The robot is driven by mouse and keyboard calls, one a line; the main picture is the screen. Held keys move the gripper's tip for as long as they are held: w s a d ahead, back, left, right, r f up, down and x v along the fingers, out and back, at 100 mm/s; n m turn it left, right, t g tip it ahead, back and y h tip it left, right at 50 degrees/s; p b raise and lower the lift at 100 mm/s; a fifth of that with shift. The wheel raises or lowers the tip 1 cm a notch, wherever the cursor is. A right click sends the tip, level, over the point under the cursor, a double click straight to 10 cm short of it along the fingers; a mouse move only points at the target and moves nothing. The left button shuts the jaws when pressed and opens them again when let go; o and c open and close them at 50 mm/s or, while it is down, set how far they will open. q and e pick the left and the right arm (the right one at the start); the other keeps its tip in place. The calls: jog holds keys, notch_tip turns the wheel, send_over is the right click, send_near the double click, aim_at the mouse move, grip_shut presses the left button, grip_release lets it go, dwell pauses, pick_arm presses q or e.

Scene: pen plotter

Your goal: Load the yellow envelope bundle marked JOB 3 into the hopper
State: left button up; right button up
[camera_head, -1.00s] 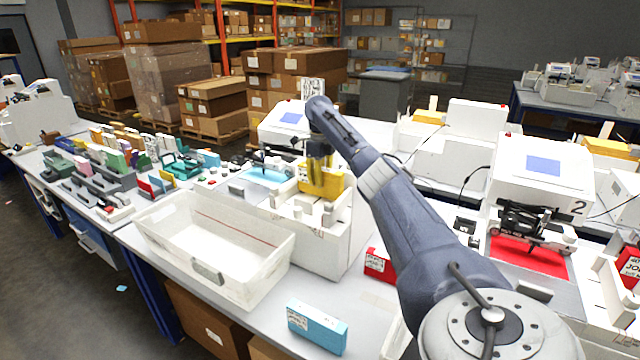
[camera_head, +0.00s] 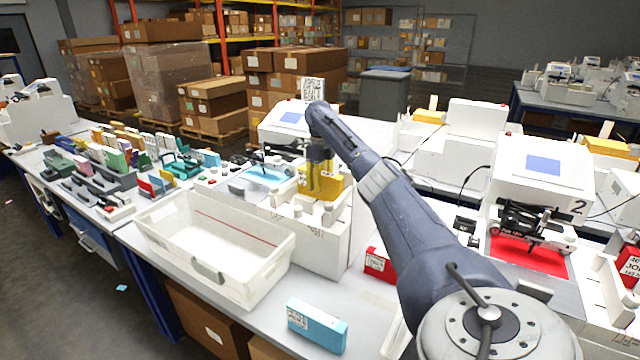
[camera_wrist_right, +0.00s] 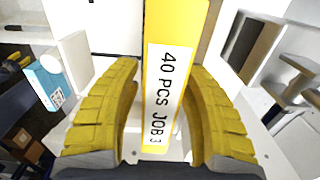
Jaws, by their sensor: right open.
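The yellow envelope bundle (camera_head: 332,184) stands in the hopper (camera_head: 318,218), the white bay with guides at the right of the nearer plotter. In the right wrist view its label (camera_wrist_right: 167,98) reads "40 PCS JOB 3". My right gripper (camera_head: 321,188) is above and around the bundle. In the right wrist view its two yellow ribbed fingers (camera_wrist_right: 163,110) are open, one on each side of the bundle, with narrow gaps visible beside the label. The bundle's lower part is hidden in the head view. My left gripper is not in view.
An empty white tray (camera_head: 157,228) stands left of the plotter. A blue bundle (camera_head: 317,326) lies near the table's front edge, and a red one (camera_head: 379,264) sits beside the hopper. A second plotter (camera_head: 545,170) marked 2 stands at the right.

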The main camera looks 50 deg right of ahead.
jog(key=shift+r, duration=0.1)
notch_tip(320, 180, up, 12)
jog(key=shift+r, duration=0.1)
dwell(0.4)
dwell(0.4)
